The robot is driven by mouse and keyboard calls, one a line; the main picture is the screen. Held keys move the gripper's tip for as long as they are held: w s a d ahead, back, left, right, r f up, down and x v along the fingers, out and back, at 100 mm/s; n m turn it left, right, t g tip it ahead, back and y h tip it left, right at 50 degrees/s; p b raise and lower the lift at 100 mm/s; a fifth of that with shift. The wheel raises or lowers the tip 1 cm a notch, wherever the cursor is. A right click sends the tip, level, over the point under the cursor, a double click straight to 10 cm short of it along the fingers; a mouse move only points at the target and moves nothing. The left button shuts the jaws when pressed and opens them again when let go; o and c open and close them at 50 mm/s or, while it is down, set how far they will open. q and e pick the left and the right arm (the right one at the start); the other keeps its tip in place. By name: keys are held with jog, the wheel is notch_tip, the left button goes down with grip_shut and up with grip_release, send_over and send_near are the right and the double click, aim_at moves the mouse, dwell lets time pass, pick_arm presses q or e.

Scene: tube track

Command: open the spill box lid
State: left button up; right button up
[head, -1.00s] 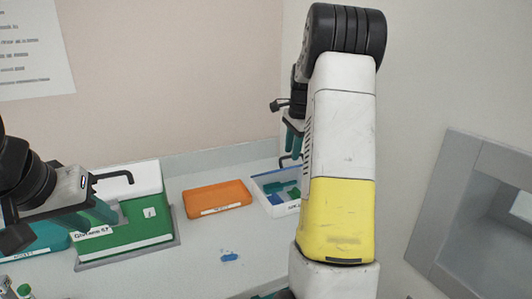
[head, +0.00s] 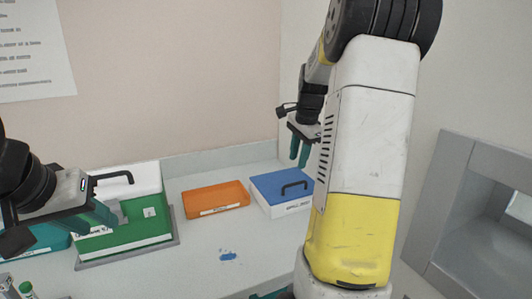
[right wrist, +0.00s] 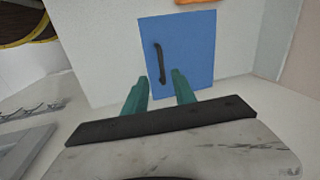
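The spill box (head: 292,207) is a white box with a label on its front, standing at the back right of the worktop. Its blue lid (head: 275,183) lies flat on top, with a black bar handle (head: 295,187). The lid also shows in the right wrist view (right wrist: 190,45). My right gripper (head: 299,150) hangs above and just right of the lid, fingers apart, with nothing between them. In the right wrist view its fingers show in front of the lid's near edge, apart from the handle. My left gripper (head: 97,220) looks open, over the green box's left side.
A green and white box (head: 130,232) with a black handle stands on a grey tray at left. An orange tray (head: 215,197) lies between it and the spill box. A blue patch (head: 228,256) lies on the otherwise clear worktop in front.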

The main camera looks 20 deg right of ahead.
jog(key=s+a+r+n+t, duration=0.1)
jog(key=s+a+r+n, duration=0.3)
jog(key=a, duration=0.3)
jog(key=shift+s+r, duration=0.2)
jog(key=shift+s, duration=0.1)
